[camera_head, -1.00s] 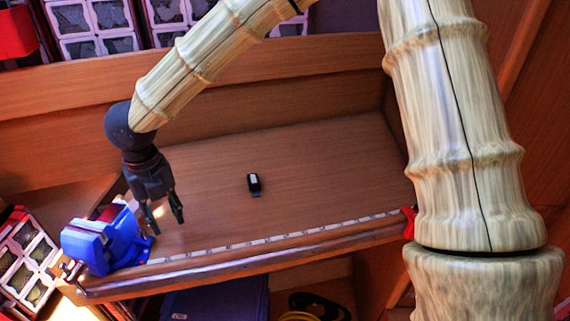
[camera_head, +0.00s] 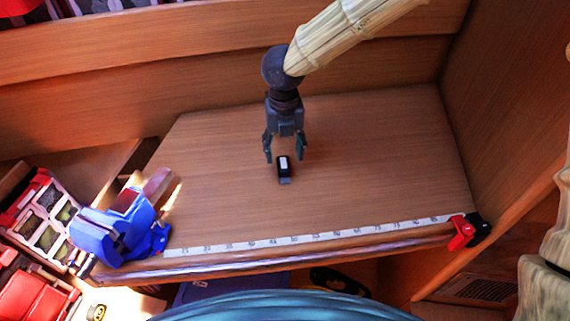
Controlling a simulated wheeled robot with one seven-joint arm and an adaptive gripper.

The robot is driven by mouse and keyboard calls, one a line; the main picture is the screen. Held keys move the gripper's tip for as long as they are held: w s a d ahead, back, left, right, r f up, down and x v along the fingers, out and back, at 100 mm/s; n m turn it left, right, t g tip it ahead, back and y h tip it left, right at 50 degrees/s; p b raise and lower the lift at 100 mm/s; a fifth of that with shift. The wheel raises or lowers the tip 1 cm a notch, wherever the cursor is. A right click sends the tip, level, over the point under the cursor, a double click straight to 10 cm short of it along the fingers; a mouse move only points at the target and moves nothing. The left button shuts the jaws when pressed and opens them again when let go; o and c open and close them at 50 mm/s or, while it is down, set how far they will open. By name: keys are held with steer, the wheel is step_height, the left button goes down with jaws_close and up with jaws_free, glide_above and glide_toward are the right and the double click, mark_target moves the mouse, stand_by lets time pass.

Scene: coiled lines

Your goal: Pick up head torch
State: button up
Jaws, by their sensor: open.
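The head torch (camera_head: 284,168) looks like a small black item with a white face, lying on the wooden bench top (camera_head: 370,170). My gripper (camera_head: 285,158) points down right at it, with its two fingers spread. One finger shows to the left of the torch and one to the right. The gap between the fingers looks empty apart from the torch's upper end. I cannot tell how high the fingertips are above the wood, or whether they touch the torch.
A blue vise (camera_head: 118,228) is at the bench's front left corner. A measuring tape strip (camera_head: 310,237) runs along the front edge to a red clamp (camera_head: 462,234) at the right. Wooden walls bound the back and right. The bench top around the torch is clear.

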mark_target(283, 163)
steer(key=shift+w+a+f, duration=0.2)
steer(key=shift+w+f, duration=0.4)
steer(key=shift+f, duration=0.25)
steer(key=shift+w+f+p, duration=0.1)
steer(key=shift+f+p, duration=0.2)
steer(key=shift+p, duration=0.05)
steer(key=shift+s+d+f+p, duration=0.15)
steer(key=shift+s+f+p, duration=0.05)
steer(key=shift+f+p, duration=0.9)
steer(key=shift+f, duration=1.15)
steer(key=shift+s, duration=0.15)
steer(key=c, duration=1.1)
steer(key=shift+c, duration=0.6)
steer(key=shift+r, duration=0.15)
